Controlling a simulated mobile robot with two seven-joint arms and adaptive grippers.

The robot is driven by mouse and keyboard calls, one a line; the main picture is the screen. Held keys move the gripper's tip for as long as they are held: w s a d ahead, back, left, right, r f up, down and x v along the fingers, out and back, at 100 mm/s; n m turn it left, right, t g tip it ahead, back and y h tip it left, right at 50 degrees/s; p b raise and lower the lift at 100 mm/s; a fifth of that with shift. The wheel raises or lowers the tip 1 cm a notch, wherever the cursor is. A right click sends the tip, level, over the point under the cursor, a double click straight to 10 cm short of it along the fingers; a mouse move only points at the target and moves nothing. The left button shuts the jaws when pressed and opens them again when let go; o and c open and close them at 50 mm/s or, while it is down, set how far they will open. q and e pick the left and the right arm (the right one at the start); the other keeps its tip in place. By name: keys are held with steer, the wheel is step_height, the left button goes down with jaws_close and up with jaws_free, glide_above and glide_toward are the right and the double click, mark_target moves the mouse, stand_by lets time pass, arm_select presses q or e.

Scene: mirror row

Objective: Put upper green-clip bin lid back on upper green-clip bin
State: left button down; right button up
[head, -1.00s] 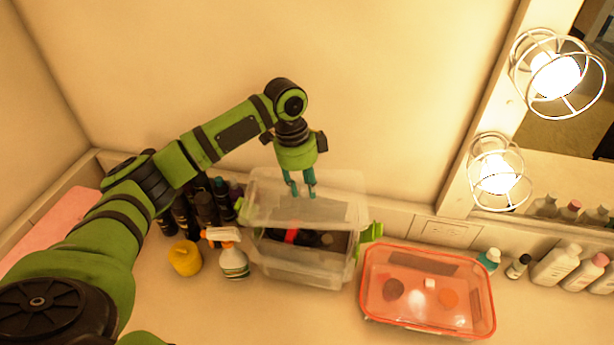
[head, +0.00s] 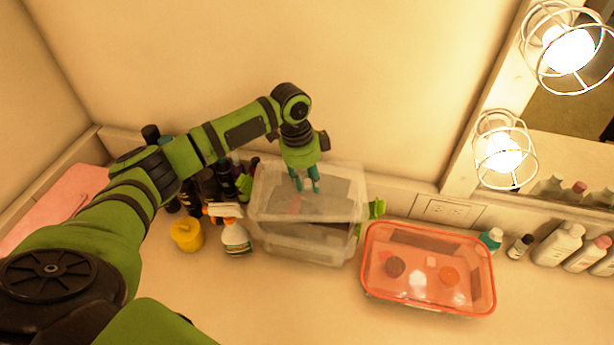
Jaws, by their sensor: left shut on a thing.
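The upper green-clip bin (head: 310,250) is a clear box with green clips, standing on the counter against the wall. A green clip (head: 377,208) shows at its right end. Its lid (head: 345,200) is a translucent pale sheet, lying over the bin's opening and veiling the dark and red contents. I cannot tell whether the lid rests on the rim or hovers just above it. My left gripper (head: 306,186) points down from above the bin, its teal fingers shut on the lid near its middle. My right gripper is not in view.
A red-rimmed container (head: 430,305) stands right of the bin. A spray bottle (head: 236,238), a yellow pot (head: 187,235) and several dark bottles (head: 208,184) crowd the left. White bottles (head: 560,243) stand by the mirror at right. The front counter is clear.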

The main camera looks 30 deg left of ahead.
arm_select(q)
steer(key=shift+s+f, duration=0.3)
steer(key=shift+f, duration=0.2)
steer(key=c, duration=0.8)
jaws_free()
steer(key=shift+w+a, duration=0.1)
steer(key=shift+w, duration=0.1)
steer(key=shift+a+r, duration=0.1)
steer(key=shift+r, duration=0.35)
steer(key=r, duration=0.5)
steer(key=a+r, duration=0.1)
steer(key=r, duration=1.1)
steer(key=shift+s+a+p, duration=0.2)
steer(key=shift+a+p, duration=0.05)
steer(key=shift+p, duration=0.15)
